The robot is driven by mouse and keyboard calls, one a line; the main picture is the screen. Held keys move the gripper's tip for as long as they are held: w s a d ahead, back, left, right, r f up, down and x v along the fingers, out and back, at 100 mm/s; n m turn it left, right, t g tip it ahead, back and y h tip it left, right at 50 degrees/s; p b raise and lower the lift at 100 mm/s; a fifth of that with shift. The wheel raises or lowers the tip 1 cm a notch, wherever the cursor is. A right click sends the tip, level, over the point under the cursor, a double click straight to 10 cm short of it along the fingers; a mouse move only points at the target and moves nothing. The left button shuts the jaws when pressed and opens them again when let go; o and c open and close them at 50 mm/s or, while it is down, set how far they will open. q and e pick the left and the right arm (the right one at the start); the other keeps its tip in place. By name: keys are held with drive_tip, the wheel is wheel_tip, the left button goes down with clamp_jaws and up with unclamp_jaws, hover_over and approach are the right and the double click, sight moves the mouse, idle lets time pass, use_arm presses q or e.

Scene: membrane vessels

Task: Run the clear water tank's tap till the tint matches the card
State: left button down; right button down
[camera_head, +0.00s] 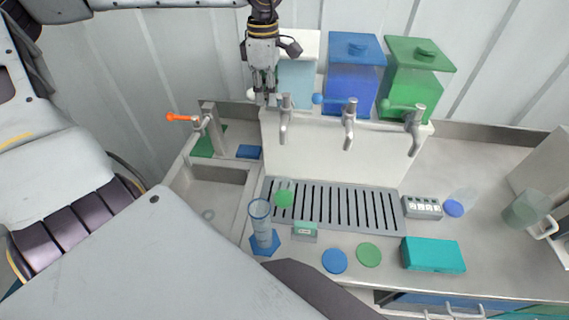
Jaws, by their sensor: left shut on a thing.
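The clear water tank (297,84) stands at the back, pale and partly hidden behind my left gripper (264,98). Its metal tap (285,118) hangs over the drip grille. My left gripper is shut on the tap's lever, with a white knob (251,94) showing to its left. A small clear vessel with a green bottom (284,196) stands on the grille below this tap. I cannot make out a water stream. A small teal card (305,231) with a pale label stands at the grille's front edge. My right gripper is not in view.
Blue (354,85) and green (412,80) tanks stand right of the clear one. A measuring cylinder (261,221) on a blue base stands left of the card. A sink (215,190) is at left. A teal box (433,254) and a glass jug (527,209) are at right.

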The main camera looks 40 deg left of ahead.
use_arm(q)
drive_tip(key=shift+a, duration=0.1)
drive_tip(key=shift+s+d+n+b, duration=0.3)
drive_tip(key=shift+n+b, duration=0.35)
drive_tip(key=shift+n, duration=0.3)
drive_tip(key=shift+s+d+n+b, duration=0.15)
drive_tip(key=shift+s+n+b, duration=0.15)
drive_tip(key=shift+n+b, duration=0.5)
drive_tip(key=shift+s+d+n, duration=0.1)
drive_tip(key=shift+n, duration=0.35)
drive_tip(key=shift+s+d+n+b, duration=0.15)
drive_tip(key=shift+d+n+b, duration=0.15)
drive_tip(key=shift+n, duration=0.45)
drive_tip(key=shift+s+d+n+b, duration=0.15)
drive_tip(key=shift+d+n+b, duration=0.2)
drive_tip(key=shift+n, duration=0.35)
drive_tip(key=shift+s+d+n+b, duration=0.15)
drive_tip(key=shift+n+b, duration=0.25)
drive_tip(key=shift+n, duration=0.35)
idle(3.5)
